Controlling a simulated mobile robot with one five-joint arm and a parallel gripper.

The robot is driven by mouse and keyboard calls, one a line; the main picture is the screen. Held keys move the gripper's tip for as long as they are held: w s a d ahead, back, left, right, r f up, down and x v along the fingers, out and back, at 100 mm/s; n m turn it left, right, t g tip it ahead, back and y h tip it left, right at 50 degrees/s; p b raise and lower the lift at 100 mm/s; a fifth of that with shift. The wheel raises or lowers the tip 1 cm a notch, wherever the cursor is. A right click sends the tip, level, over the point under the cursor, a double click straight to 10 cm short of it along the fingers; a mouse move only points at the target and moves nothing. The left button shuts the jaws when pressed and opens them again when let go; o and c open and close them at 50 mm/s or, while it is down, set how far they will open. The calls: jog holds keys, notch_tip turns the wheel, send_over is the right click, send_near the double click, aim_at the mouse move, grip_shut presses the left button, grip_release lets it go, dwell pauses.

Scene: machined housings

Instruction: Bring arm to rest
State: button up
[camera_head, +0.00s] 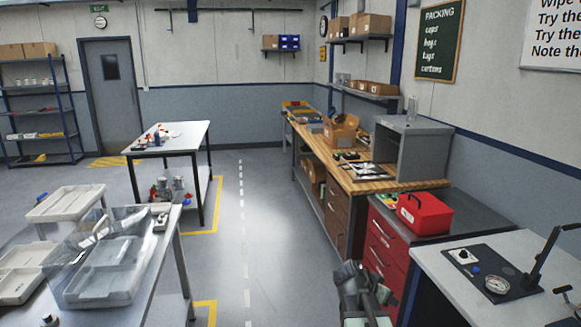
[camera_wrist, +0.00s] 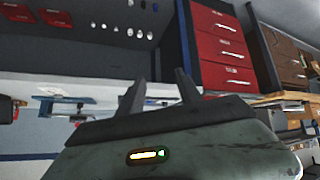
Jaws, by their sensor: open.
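My gripper (camera_head: 368,285) is at the bottom right of the middle in the head view, raised in front of the red drawer cabinet. In the wrist view my gripper (camera_wrist: 160,88) shows two dark fingers spread apart with nothing between them. The wrist view is tilted, with the red drawers (camera_wrist: 222,45) at the upper right. The fingers touch nothing that I can see. Part of my arm below the gripper is cut off by the lower edge of the head view.
A grey bench (camera_head: 500,262) with a dial gauge stands close on the right. A red toolbox (camera_head: 424,213) sits on the red cabinet (camera_head: 383,240). A table with white trays (camera_head: 105,270) stands at left. The floor aisle (camera_head: 243,215) between is clear.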

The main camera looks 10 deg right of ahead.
jog(key=s+a+f+n+g+y, duration=0.1)
jog(key=s+a+f+n+y, duration=0.1)
jog(key=a, duration=0.5)
jog(key=s+a+f+n+g+y, duration=0.1)
jog(key=s+a+f+n+y, duration=0.1)
jog(key=a, duration=0.5)
jog(key=s+a+f+n+g+y, duration=0.1)
jog(key=s+a+f+n+y, duration=0.2)
jog(key=s+a+n, duration=0.3)
jog(key=shift+a+n+g+y, duration=0.3)
jog(key=shift+a+n+y, duration=0.3)
jog(key=shift+a, duration=0.15)
jog(key=shift+w, duration=0.1)
jog(key=shift+c, duration=0.6)
